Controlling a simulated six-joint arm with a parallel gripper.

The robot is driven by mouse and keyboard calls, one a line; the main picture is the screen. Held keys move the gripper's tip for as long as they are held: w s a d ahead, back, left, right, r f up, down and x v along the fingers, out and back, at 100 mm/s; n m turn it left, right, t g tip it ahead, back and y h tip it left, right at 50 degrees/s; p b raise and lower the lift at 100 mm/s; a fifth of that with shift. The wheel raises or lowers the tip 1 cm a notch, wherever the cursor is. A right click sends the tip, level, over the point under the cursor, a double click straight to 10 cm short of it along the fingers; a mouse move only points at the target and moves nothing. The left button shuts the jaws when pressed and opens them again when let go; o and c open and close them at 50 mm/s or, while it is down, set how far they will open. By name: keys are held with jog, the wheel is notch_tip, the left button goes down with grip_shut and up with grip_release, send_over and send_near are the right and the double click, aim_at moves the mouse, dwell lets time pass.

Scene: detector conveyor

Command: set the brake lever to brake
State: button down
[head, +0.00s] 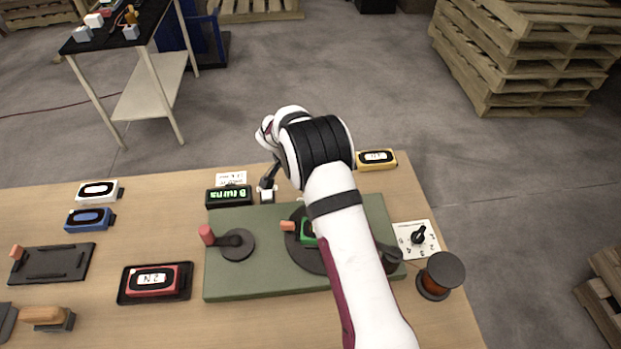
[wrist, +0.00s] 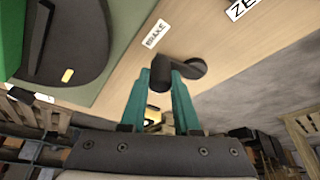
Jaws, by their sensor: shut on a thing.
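The brake lever (wrist: 159,76) is a black lever with a rounded end, seen in the wrist view. Its round pivot end (wrist: 193,69) lies to the right of its handle. A white BRAKE label (wrist: 156,33) is above it, and a label starting with ZE (wrist: 242,8) is at the upper right, cut off by the frame edge. My gripper (wrist: 161,80) has teal fingers on both sides of the lever's handle and is shut on it. In the head view my white arm covers the lever, and my fingers cannot be made out.
A green plate (head: 217,278) carries a dark disc with a red knob (head: 206,234). A green display (head: 228,195) stands behind it. A rotary switch (head: 418,236) and a copper-coloured spool (head: 436,278) are at the right. Several boxed modules lie left. Pallets (head: 520,50) stand beyond the table.

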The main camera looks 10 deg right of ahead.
dwell(0.3)
jog(key=c, duration=0.6)
grip_release()
jog(key=shift+c, duration=0.2)
jog(key=v, duration=1.5)
jog(key=shift+a+r, duration=0.2)
jog(key=shift+r, duration=0.15)
